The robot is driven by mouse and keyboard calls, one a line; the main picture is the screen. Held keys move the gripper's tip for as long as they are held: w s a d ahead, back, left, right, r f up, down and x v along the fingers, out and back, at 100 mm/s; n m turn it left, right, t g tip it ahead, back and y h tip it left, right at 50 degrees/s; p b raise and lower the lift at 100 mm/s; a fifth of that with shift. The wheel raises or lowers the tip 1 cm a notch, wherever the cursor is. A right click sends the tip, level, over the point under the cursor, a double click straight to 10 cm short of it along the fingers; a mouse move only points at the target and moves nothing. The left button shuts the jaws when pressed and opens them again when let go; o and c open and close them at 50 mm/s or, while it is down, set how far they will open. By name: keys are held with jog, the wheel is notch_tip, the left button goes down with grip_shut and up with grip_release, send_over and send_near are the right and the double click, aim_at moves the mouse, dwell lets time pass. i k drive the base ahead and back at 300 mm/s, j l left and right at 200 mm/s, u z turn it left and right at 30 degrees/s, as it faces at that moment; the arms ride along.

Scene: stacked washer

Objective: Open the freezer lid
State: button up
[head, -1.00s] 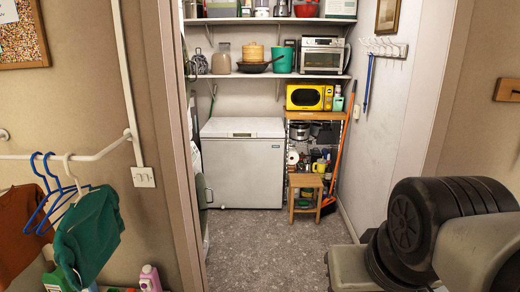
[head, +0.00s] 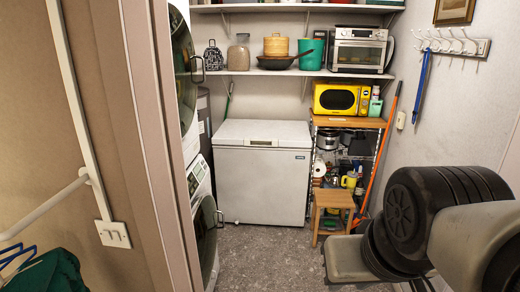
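The white chest freezer (head: 262,185) stands against the back wall of the small room, seen through the doorway in the head view. Its lid (head: 262,133) is closed, with a handle (head: 261,142) at the middle of the lid's front edge. Part of my own arm fills the lower right of the view, well in front of the freezer and apart from it. My gripper's fingers are not visible.
A stacked washer (head: 203,225) stands left of the freezer, just past the door frame (head: 155,150). A wooden stool (head: 333,212) and a shelf unit with a yellow microwave (head: 340,98) stand to its right. The speckled floor (head: 270,255) before the freezer is clear.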

aim_at(248, 132)
jog(key=i, duration=1.65)
jog(key=i+j, duration=0.1)
jog(key=i, duration=1.55)
jog(key=i+z, duration=0.3)
jog(key=i, duration=0.15)
jog(key=i+j+z, duration=0.15)
jog(key=i+z, duration=0.2)
jog(key=i, duration=0.15)
